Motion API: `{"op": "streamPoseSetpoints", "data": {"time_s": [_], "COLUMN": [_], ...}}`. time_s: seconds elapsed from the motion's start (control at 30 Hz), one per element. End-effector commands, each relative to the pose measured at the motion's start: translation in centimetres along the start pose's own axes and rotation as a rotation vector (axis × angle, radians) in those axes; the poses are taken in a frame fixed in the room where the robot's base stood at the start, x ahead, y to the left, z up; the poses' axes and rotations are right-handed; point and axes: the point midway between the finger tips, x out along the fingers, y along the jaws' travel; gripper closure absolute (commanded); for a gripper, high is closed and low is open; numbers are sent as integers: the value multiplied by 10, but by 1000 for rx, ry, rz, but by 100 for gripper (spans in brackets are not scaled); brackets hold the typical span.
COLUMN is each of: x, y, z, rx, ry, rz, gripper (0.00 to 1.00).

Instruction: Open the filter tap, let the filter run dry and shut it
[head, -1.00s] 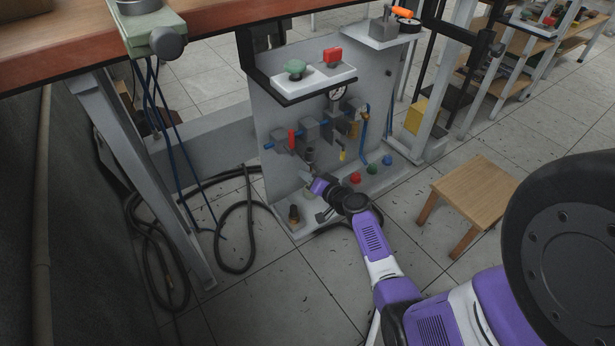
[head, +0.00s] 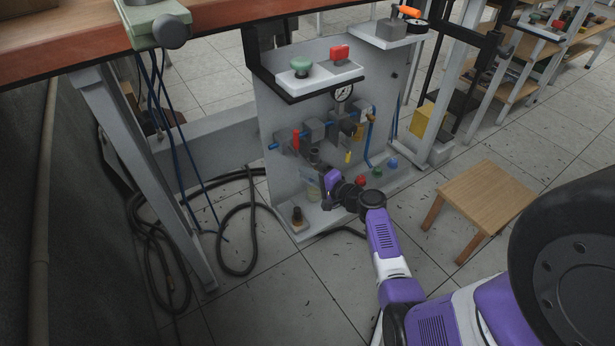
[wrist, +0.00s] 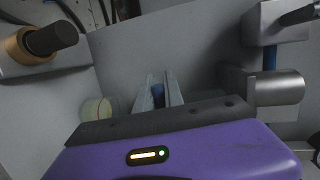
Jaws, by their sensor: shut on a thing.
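A grey metal cylinder (wrist: 277,88) is right of the fingers in the wrist view. A pale see-through cup (wrist: 96,110) is left of them; its contents cannot be told. It also shows in the head view (head: 313,190).
A brass-collared black part (wrist: 45,42) stands at the base's left end. Black hoses (head: 240,235) lie left. A wooden stool (head: 478,203) stands right.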

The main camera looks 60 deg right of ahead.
Motion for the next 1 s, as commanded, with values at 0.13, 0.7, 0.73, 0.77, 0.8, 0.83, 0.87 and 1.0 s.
{"op": "streamPoseSetpoints", "data": {"time_s": [0.13, 0.7, 0.73, 0.77, 0.8, 0.83, 0.87, 1.0], "x": [-1, -1, -1, -1, -1, -1, -1, -1], "y": [-1, -2, -2, -2, -2, -2, -2, -2], "z": [-1, 0, 0, 0, 0, 0, 0, 0], "rx": [44, 69, 69, 69, 69, 69, 68, 67], "ry": [-6, -11, -12, -12, -12, -12, -12, -13], "rz": [-10, -15, -15, -15, -15, -15, -15, -15], "gripper": [100, 86, 80, 74, 66, 66, 66, 66]}}
